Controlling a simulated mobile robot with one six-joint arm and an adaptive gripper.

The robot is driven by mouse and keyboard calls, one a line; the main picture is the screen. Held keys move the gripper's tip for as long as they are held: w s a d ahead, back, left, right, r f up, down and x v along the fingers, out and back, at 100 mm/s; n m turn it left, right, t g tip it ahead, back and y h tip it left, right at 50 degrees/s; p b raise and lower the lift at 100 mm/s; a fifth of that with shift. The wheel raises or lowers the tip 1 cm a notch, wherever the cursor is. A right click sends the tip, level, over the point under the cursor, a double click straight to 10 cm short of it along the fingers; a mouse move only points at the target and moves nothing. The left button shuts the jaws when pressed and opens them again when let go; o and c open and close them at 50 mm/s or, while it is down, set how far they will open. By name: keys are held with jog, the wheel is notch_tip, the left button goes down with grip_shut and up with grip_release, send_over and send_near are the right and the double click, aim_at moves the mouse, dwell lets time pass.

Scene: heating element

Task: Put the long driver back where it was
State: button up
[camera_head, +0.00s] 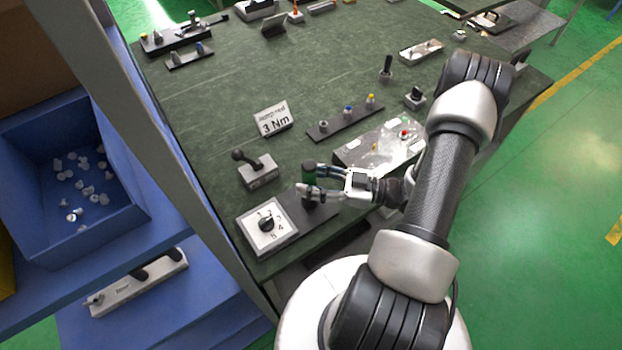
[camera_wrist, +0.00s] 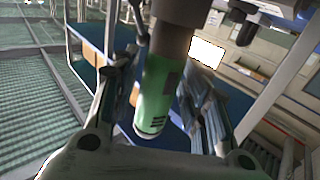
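The long driver (camera_head: 309,171) is an upright tool with a dark green top and a dark lower part. It stands on or just above the black base plate beside the dial box (camera_head: 267,228); I cannot tell whether it touches the plate. My gripper (camera_head: 309,181) reaches in from the right, with one finger on each side of the driver, and looks shut on it. In the wrist view the driver's green body (camera_wrist: 160,95) sits between the fingers, with a brownish-grey section above it in the picture. The driver's lower end is partly hidden by a finger.
A blue bin (camera_head: 70,245) is at left. The table's middle is clear.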

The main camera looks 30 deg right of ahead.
jog(key=shift+o, duration=0.3)
jog(key=shift+r, duration=0.25)
jog(key=p+v, duration=0.2)
jog(key=v, duration=0.9)
jog(key=w+d+r+g+h, duration=0.1)
jog(key=w+d+r+h, duration=0.3)
jog(key=w, duration=0.4)
jog(key=w+d+r+g+h, duration=0.1)
jog(key=w+d+r+h, duration=0.1)
jog(key=w+d+h, duration=0.35)
jog(key=w+a+r+m+h, duration=0.2)
jog(key=w+r+h, duration=0.15)
jog(key=r, duration=0.45)
jog(key=w+a+r+m+h, duration=0.1)
jog(key=w+r+m+h, duration=0.1)
jog(key=r+h, duration=0.35)
jog(key=s+a+r+m+g, duration=0.2)
jog(key=s+a+r+m, duration=0.2)
jog(key=s+a+r, duration=0.45)
jog(key=s+a+f+g+y, duration=0.1)
jog(key=s+a+y, duration=0.1)
jog(key=s+a, duration=0.6)
jog(key=s+a+f+m+g+y, duration=0.1)
jog(key=s+a+g+y, duration=0.1)
jog(key=s+a, duration=0.6)
jog(key=shift+s+a+f+g+y, duration=0.3)
jog(key=shift+a+y, duration=0.3)
jog(key=shift+y, duration=0.05)
